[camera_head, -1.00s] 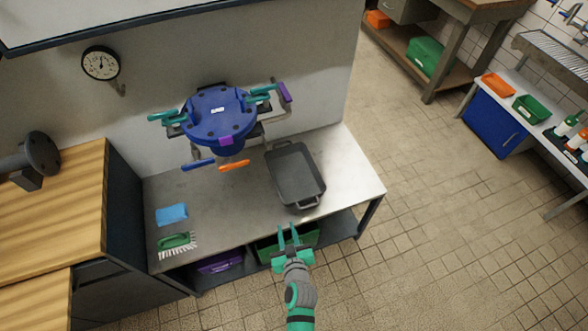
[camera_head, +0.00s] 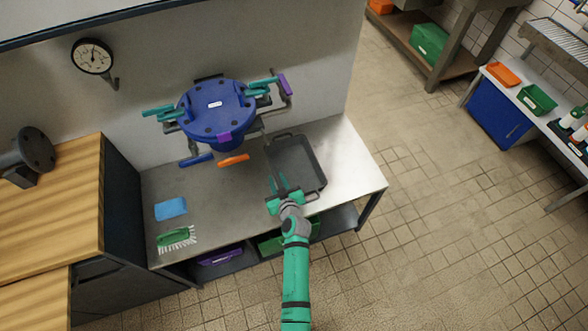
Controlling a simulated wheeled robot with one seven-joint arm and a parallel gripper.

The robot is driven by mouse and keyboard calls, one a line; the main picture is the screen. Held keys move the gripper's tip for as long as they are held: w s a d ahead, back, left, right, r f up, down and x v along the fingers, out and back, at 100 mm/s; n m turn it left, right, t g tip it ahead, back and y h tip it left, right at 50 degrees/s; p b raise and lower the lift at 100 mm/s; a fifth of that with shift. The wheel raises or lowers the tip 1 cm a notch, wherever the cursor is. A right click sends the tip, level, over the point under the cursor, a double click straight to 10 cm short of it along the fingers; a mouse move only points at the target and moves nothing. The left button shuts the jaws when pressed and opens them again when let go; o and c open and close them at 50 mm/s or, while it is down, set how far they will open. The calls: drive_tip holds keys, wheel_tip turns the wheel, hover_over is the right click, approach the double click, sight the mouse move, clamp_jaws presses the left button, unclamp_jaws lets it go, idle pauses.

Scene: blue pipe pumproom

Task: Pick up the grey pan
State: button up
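The grey pan (camera_head: 303,164) is a dark rectangular pan with a loop handle at each short end. It lies flat on the steel table (camera_head: 345,170), toward the right end. My gripper (camera_head: 278,180) is green and reaches in from the table's front edge. Its two fingers are apart, with nothing seen between them. They overlap the pan's front left corner in the picture; I cannot tell if they touch it. My gripper and wrist hide part of that corner and of the near end.
A blue round valve body (camera_head: 208,118) with coloured levers stands behind and left of the pan. A blue sponge (camera_head: 171,208) and a green brush (camera_head: 177,237) lie at the table's left. Green and purple bins (camera_head: 220,255) sit on the shelf below. The tiled floor at right is clear.

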drive_tip(key=x, duration=0.5)
drive_tip(key=shift+s+f, duration=0.1)
clamp_jaws()
idle(1.3)
